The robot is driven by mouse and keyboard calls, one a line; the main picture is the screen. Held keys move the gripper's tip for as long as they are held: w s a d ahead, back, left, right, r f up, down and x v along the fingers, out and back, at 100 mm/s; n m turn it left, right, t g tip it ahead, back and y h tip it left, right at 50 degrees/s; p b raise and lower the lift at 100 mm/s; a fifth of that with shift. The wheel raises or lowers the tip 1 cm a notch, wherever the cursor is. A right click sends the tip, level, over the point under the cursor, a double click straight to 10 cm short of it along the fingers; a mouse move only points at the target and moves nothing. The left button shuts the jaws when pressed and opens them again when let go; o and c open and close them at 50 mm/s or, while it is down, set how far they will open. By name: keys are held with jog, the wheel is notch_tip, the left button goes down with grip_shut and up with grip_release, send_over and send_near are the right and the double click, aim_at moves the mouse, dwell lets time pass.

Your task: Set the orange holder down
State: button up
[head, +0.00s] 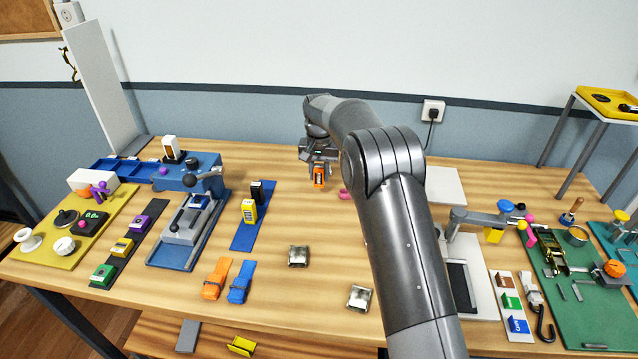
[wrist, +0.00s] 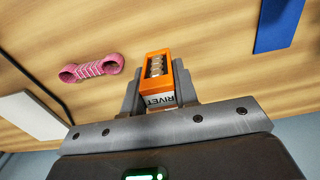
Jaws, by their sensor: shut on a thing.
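The orange holder (head: 319,177) is in my gripper (head: 318,170) at the back middle of the wooden table. In the wrist view the orange holder (wrist: 155,75) shows an open frame with a row of small metallic pieces inside and a white label reading RIVET. My gripper's fingers (wrist: 157,90) are shut on its two sides. The wood lies behind it in the wrist view; I cannot tell how large the gap to the table is.
A pink item (wrist: 92,69) lies near the holder, and shows partly behind my arm in the head view (head: 344,194). A blue strip (head: 253,216) with a yellow and a black holder lies left. Two metal pieces (head: 298,256) (head: 359,298) sit in front.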

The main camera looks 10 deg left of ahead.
aim_at(319, 183)
jog(key=shift+f, duration=2)
jog(key=shift+f, duration=0.15)
jog(key=o, duration=1)
jog(key=shift+o, duration=0.2)
